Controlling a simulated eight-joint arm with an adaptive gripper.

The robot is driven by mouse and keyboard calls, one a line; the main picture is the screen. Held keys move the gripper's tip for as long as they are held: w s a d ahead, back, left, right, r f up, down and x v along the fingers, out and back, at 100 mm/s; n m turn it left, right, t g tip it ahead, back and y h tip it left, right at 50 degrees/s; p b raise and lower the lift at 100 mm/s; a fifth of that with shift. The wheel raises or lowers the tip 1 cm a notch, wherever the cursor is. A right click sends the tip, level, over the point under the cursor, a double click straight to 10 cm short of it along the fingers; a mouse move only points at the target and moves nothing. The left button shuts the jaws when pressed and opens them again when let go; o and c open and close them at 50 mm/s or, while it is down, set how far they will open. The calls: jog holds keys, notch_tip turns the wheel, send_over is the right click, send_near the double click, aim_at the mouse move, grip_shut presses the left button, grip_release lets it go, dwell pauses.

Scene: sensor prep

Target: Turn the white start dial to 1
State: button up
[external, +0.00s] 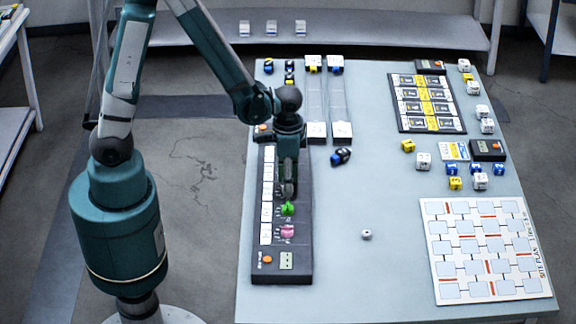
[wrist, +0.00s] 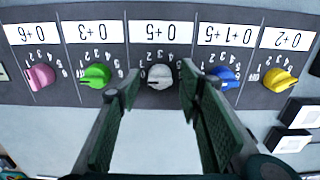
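The white start dial (wrist: 160,77) sits in the middle of a row of dials on a dark panel (wrist: 257,95), under an upside-down label reading 0+5. A small dark mark shows at its lower left edge; I cannot tell its exact setting. My gripper (wrist: 158,82) is open, with one finger on each side of the white dial and a gap visible on both sides. In the external view, my gripper (external: 288,190) points down over the panel (external: 302,255) and hides the white dial.
The green dial (wrist: 95,75) and pink dial (wrist: 41,76) lie left of the white one; the blue dial (wrist: 226,78) and yellow dial (wrist: 280,78) lie right. A site plan board (external: 482,250) lies at the right.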

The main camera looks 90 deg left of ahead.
jog(key=shift+f, duration=0.3)
jog(key=shift+c, duration=0.7)
jog(key=c, duration=0.7)
jog(key=shift+c, duration=0.2)
jog(key=shift+m, duration=0.4)
jog(key=shift+m+b, duration=0.75)
jog(key=shift+m, duration=0.45)
jog(key=shift+m+b, duration=0.35)
jog(key=shift+m, duration=0.95)
